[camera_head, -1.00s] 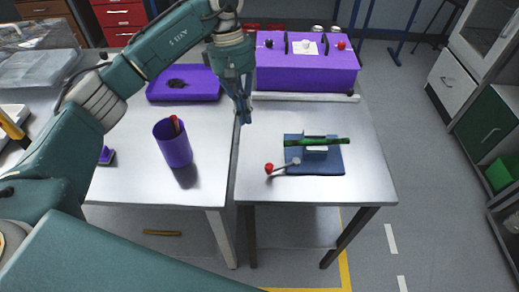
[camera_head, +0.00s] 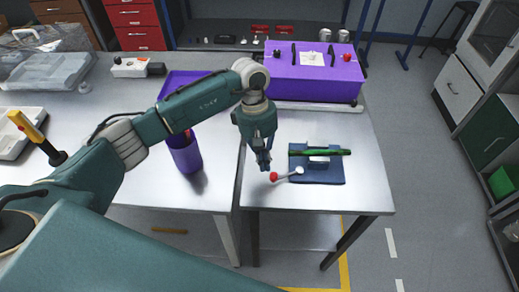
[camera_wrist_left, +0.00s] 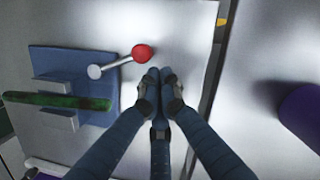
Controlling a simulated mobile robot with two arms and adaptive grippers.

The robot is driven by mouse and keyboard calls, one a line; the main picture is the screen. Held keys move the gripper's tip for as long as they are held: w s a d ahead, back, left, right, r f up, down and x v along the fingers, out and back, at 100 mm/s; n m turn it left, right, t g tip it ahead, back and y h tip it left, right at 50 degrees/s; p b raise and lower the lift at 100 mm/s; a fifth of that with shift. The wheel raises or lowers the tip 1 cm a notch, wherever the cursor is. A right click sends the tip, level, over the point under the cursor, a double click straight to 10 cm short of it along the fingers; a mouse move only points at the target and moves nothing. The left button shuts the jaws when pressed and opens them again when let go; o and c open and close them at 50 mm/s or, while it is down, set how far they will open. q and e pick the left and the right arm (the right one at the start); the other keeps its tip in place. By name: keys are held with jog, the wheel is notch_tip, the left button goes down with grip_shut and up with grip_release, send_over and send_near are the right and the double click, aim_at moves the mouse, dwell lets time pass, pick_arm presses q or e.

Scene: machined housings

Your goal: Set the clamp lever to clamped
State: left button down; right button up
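The clamp (camera_head: 327,176) is a blue base plate with grey blocks on the right-hand table, and a green bar (camera_head: 332,152) lies across it. The bar also shows in the wrist view (camera_wrist_left: 60,100). Its clamp lever (camera_head: 288,175) is a light rod from a round pivot at the plate, pointing left to a red knob (camera_head: 274,177). In the wrist view the red knob (camera_wrist_left: 141,53) is just beyond my fingertips. My left gripper (camera_head: 264,166) hangs just left of and behind the knob; its fingertips (camera_wrist_left: 160,75) are together, with nothing seen between them.
A purple cup (camera_head: 187,158) stands on the left table, left of my gripper. A purple box (camera_head: 313,80) is at the back of the right table, with a pale bar (camera_head: 318,106) before it. The table's front right is clear.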

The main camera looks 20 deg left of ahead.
pick_arm(q)
jog(key=shift+f, duration=0.1)
dwell(0.4)
jog(key=shift+s+d+n, duration=0.15)
jog(key=shift+s+n, duration=0.2)
jog(key=shift+n, duration=0.05)
